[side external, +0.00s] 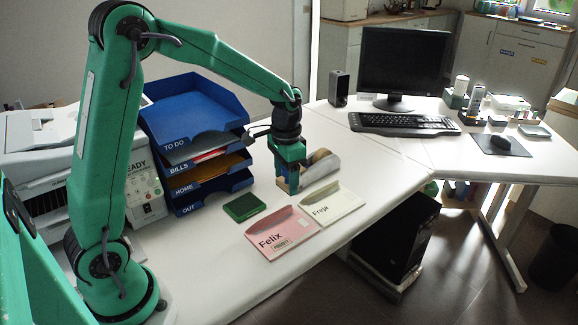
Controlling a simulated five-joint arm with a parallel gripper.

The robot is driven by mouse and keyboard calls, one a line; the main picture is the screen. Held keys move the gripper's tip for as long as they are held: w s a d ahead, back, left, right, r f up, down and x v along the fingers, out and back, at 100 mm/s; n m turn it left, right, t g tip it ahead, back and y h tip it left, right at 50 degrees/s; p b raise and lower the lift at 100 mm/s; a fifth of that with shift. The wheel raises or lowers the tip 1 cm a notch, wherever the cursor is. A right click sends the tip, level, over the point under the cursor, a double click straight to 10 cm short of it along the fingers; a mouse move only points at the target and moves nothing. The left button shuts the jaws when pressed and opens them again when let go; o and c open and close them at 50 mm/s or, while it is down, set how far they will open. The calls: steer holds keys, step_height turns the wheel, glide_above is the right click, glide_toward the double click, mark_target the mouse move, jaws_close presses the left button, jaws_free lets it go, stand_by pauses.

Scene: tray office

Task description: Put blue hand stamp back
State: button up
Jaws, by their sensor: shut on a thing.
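My gripper (290,176) points down over the white desk, behind the two envelopes and just left of the tape dispenser. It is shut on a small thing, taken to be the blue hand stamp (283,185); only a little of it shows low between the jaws. I cannot tell whether its underside touches the desk. A flat green pad or box (245,207) lies on the desk to the left. A pink envelope (282,233) marked Felix and PRIORITY lies in front, with a cream envelope (333,204) marked Freja to its right.
A blue letter tray stack (197,120) and a printer (145,185) stand left. A tape dispenser (320,166) stands close beside my gripper. The desk's front edge (385,215) is near the envelopes.

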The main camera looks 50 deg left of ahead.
steer(key=shift+a, duration=0.1)
steer(key=w+a+f, duration=0.1)
steer(key=a+f, duration=0.1)
steer(key=a, duration=0.1)
steer(key=a+f, duration=0.2)
steer(key=a, duration=0.2)
steer(key=w+a+f, duration=0.1)
steer(key=a+f, duration=0.2)
steer(key=a, duration=0.1)
steer(key=shift+w+a, duration=0.2)
steer(key=shift+w, duration=0.1)
steer(key=shift+f, duration=2)
steer(key=shift+c, duration=0.2)
steer(key=shift+f, duration=0.1)
steer(key=o, duration=0.8)
steer(key=shift+r, duration=6.15)
